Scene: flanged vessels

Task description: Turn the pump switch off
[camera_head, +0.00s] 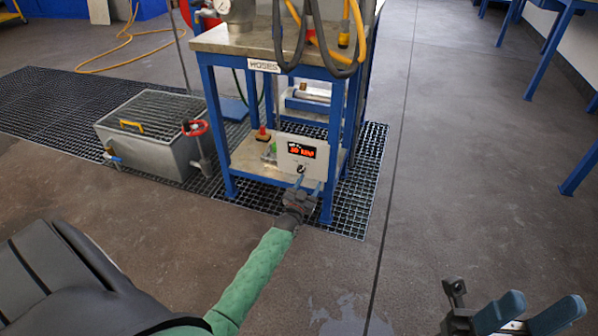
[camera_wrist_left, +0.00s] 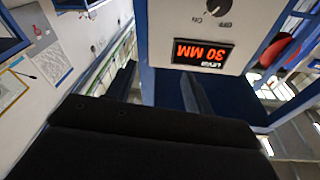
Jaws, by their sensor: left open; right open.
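The pump switch is a small dark knob (camera_head: 301,169) on the front of a white control box (camera_head: 291,150) on the lower shelf of a blue-framed bench. The knob (camera_wrist_left: 218,8) shows at the top of the left wrist view, upside down, beside ON and OFF marks. I cannot tell which mark it points to. My right gripper (camera_head: 527,314) is open and empty at the lower right, far from the box.
The blue bench (camera_head: 212,120) carries hoses at its top right and a metal vessel on top. A grey tank (camera_head: 150,140) with a red-handled valve stands left of it. Floor grating (camera_head: 350,205) lies under the bench. The floor to the right is clear.

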